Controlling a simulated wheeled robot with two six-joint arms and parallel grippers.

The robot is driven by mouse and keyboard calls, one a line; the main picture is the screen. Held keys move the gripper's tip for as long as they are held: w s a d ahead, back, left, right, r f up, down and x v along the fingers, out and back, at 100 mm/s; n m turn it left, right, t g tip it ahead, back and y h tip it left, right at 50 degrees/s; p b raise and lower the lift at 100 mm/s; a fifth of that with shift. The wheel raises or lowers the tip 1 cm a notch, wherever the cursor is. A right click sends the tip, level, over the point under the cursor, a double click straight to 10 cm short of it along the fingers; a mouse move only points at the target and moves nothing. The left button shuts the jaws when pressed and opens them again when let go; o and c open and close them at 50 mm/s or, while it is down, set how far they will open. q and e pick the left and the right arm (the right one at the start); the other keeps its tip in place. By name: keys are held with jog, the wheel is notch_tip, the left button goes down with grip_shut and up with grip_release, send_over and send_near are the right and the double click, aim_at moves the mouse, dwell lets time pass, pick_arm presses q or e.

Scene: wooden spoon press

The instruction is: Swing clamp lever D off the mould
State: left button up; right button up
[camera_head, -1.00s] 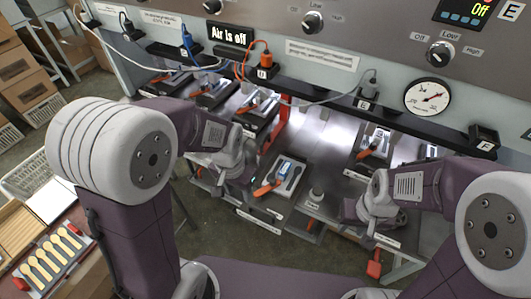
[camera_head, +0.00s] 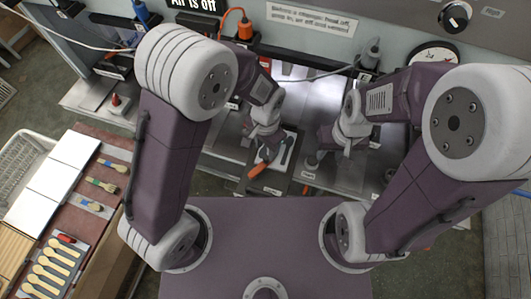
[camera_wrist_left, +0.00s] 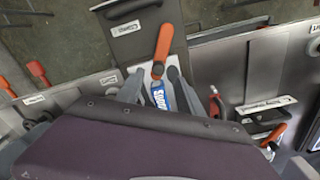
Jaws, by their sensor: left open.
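An orange clamp lever (camera_head: 258,170) lies at the front of a dark mould plate (camera_head: 283,180) in the head view. The same lever (camera_wrist_left: 163,42) shows upright in the left wrist view, over a grey plate (camera_wrist_left: 125,40). Its label starts with "Clamp"; I cannot read the letter surely. My left gripper (camera_head: 268,140) is over this mould, and in the wrist view its two grey fingers (camera_wrist_left: 155,80) are spread. A blue-and-white labelled piece (camera_wrist_left: 158,97) shows between them, just behind the lever's pivot. My right gripper (camera_head: 333,140) is right of the mould; its fingers are hidden.
Another orange lever (camera_wrist_left: 274,135) and a red part (camera_wrist_left: 216,103) lie to the right in the wrist view. A red-orange handle (camera_wrist_left: 38,72) is at left. In the head view, a side table at left holds several wooden spoons (camera_head: 50,262) and white trays (camera_head: 55,180).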

aim_at(267, 157)
pick_arm(q)
notch_tip(267, 157, down, 4)
jog(key=shift+s+d+f, duration=0.1)
jog(key=shift+f, duration=0.15)
jog(key=shift+s+d+f, duration=0.1)
jog(key=shift+s+f, duration=0.1)
jog(key=shift+f, duration=0.1)
jog(key=shift+w, duration=0.25)
grip_shut()
dwell(0.8)
